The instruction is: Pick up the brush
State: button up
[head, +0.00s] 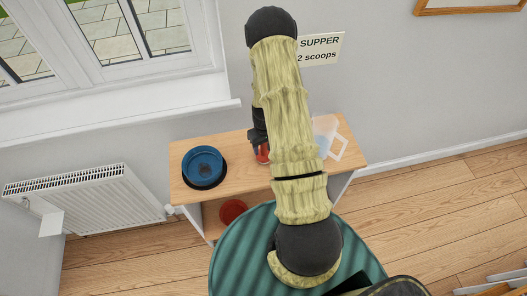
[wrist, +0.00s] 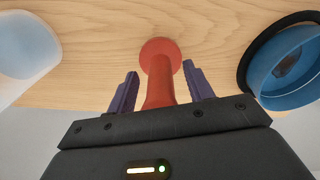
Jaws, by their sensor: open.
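A red object with a round flared end and a narrower stem (wrist: 160,70) lies or stands on the wooden top. It is the only brush-like thing I see, but no bristles show, so I cannot tell for sure that it is the brush. My gripper (wrist: 159,75) is open, with one purple finger on each side of the red stem. I cannot tell whether either finger touches it. In the head view the red object (head: 262,154) shows just below the dark end of my arm, which partly hides it.
A blue bowl (head: 204,164) with dark contents stands on the shelf unit (head: 232,150), left of the red object. A clear jug (head: 327,138) stands to the right. A red round thing (head: 233,209) is on the lower shelf. A radiator (head: 85,200) is at left.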

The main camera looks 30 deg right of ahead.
jog(key=shift+c, duration=0.2)
jog(key=c, duration=1)
jog(key=shift+c, duration=0.2)
jog(key=shift+r, duration=0.1)
notch_tip(320, 180, up, 10)
jog(key=b, duration=0.3)
jog(key=w+a+r+m, duration=0.3)
jog(key=w+a, duration=0.6)
jog(key=a, duration=0.4)
jog(key=shift+a+r, duration=0.3)
